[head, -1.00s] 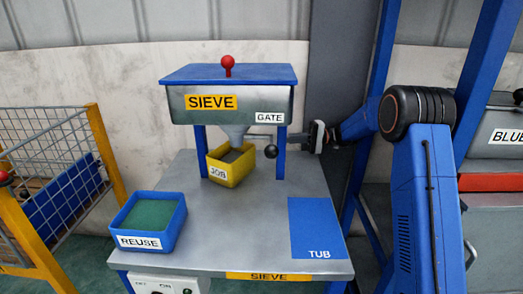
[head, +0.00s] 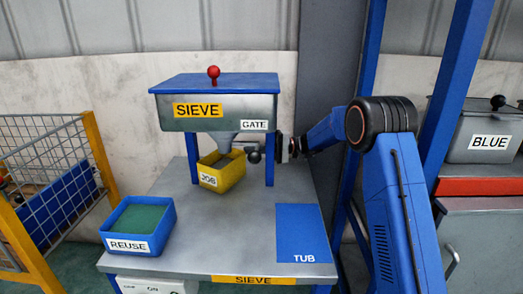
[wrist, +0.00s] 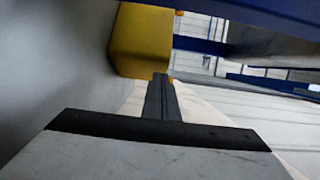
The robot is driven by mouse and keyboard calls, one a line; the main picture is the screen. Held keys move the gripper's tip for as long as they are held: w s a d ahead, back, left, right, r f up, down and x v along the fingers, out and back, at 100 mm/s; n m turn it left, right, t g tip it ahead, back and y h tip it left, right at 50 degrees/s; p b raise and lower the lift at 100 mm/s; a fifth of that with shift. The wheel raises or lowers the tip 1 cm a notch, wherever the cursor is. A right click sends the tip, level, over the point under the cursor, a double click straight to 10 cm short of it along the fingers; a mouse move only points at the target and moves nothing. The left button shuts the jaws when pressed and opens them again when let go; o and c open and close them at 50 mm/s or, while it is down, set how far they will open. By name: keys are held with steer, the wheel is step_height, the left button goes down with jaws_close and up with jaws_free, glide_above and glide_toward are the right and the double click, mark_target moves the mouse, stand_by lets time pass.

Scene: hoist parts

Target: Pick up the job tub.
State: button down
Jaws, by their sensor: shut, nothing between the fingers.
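The yellow job tub (head: 222,175) stands on the grey sieve table under the funnel of the sieve. Its front carries a JOB label, and something dark lies inside. In the wrist view the yellow tub (wrist: 142,40) shows at the top, ahead of my fingers.
The sieve (head: 225,115) stands over the tub on blue legs. A blue REUSE tray (head: 127,245) with a green inside sits at the table's left. A flat blue TUB mark (head: 302,230) lies clear at the right. A yellow-framed mesh cage (head: 50,150) stands left.

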mark_target(239, 160)
steer(key=shift+s+a, duration=0.1)
steer(key=shift+a, duration=0.5)
steer(key=shift+s, duration=0.15)
steer(key=s, duration=0.7)
